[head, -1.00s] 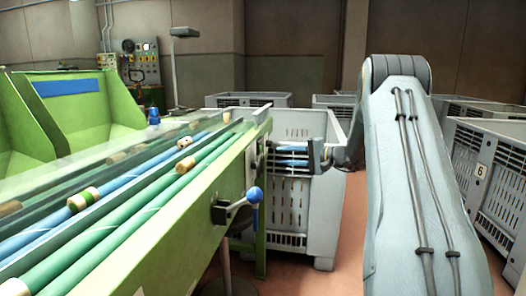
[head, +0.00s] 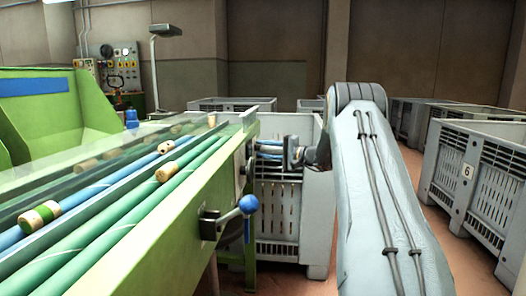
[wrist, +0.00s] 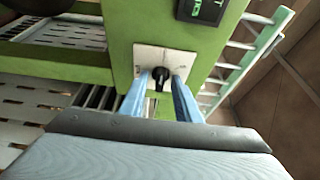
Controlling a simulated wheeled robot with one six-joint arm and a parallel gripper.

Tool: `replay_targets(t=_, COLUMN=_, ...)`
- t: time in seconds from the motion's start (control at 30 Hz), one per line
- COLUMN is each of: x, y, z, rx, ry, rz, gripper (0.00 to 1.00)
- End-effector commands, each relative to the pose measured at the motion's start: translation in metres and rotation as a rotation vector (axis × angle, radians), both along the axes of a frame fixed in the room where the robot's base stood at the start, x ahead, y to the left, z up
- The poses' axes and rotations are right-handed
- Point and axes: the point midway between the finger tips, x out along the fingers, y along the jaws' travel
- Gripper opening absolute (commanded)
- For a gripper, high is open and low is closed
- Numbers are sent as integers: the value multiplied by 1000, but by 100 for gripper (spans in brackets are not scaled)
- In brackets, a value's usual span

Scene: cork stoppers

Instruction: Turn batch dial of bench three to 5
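The batch dial (wrist: 160,76) is a black knob on a white square plate (wrist: 148,55) fixed to a green machine post, seen in the wrist view. My gripper (wrist: 162,78) has its two blue fingers open, one on each side of the knob, with small gaps visible. Whether the tips touch the knob or plate is unclear. The dial's markings and pointer are too small to read. A dark display (wrist: 203,10) with green characters is cut off at the top edge. In the head view my gripper (head: 258,149) reaches the end of the green bench (head: 180,225).
A lever with a blue ball (head: 249,204) sticks out of the bench's side below my gripper. A grey crate (head: 290,215) stands close behind and under it. More grey crates, one marked 6 (head: 468,171), stand at the right. Bare floor shows between them.

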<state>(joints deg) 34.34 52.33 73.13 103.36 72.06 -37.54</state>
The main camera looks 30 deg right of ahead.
Motion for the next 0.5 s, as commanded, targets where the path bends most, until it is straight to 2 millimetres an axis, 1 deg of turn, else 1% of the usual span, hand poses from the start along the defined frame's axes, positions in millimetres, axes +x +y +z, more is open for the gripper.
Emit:
replay_targets(t=0.23, x=1, y=1, z=0, rx=0, ry=0, rz=0, gripper=30)
replay_targets(t=0.27, x=1, y=1, z=0, rx=0, ry=0, rz=0, gripper=26)
replay_targets(t=0.4, x=1, y=1, z=0, rx=-1, ry=-1, rz=1, gripper=3)
replay_targets(t=0.43, x=1, y=1, z=0, rx=-1, ry=-1, rz=1, gripper=1)
replay_targets(t=0.5, x=1, y=1, z=0, rx=-1, ry=1, rz=1, gripper=1)
